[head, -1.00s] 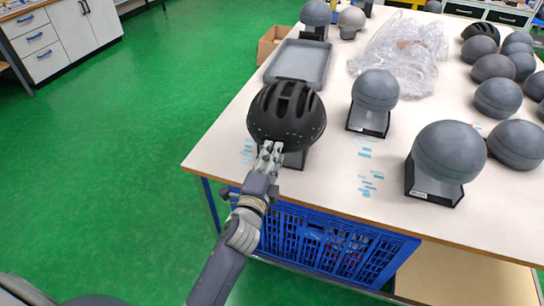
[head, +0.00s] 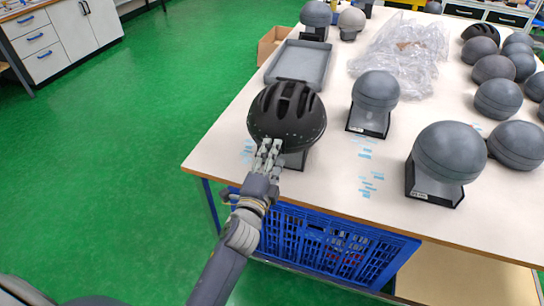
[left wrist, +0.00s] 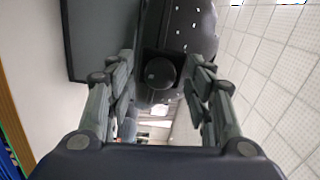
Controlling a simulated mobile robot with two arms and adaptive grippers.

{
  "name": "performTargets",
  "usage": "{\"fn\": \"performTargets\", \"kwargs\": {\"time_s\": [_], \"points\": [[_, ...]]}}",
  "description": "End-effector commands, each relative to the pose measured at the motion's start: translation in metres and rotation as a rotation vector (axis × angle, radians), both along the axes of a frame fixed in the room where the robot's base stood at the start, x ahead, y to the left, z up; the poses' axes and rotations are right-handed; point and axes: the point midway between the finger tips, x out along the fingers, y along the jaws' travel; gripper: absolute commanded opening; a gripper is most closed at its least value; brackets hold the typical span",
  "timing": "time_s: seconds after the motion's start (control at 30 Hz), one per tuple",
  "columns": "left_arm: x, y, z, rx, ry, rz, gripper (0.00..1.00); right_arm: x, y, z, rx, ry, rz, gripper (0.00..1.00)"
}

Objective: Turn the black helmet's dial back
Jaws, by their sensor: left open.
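The black helmet (head: 287,114) sits on a dark stand near the front left corner of the table in the head view. My left gripper (head: 268,150) is at the helmet's near lower rim. In the left wrist view the helmet (left wrist: 188,28) shows at the top, with its round dark dial (left wrist: 160,73) below it. The open fingers of my left gripper (left wrist: 160,80) stand on both sides of the dial, with gaps visible; I cannot tell whether any fingertip touches it. My right gripper is not in view.
On the table (head: 225,150) are grey headforms on stands (head: 375,92) (head: 447,152) right of the helmet. A grey tray (head: 298,62) and clear plastic wrap (head: 402,50) lie behind. A blue crate (head: 330,245) stands under the table's front edge. Green floor is free at left.

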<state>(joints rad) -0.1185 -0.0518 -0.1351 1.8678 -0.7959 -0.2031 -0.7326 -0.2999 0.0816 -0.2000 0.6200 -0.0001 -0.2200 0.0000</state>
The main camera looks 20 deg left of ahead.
Motion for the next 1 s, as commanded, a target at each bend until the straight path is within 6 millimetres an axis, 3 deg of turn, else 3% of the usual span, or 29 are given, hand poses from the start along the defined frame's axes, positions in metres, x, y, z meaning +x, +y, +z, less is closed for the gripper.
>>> {"fn": "performTargets", "kwargs": {"time_s": [0.17,0.6,1.0], "points": [[-0.006,0.000,-0.001,0.000,0.001,0.000,0.48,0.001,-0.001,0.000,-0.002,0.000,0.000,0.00],[-0.066,-0.001,-0.003,-0.001,0.002,0.001,0.48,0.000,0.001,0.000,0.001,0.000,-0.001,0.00],[-0.075,-0.001,-0.003,0.000,0.000,0.000,0.48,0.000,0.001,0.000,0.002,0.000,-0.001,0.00]]}}
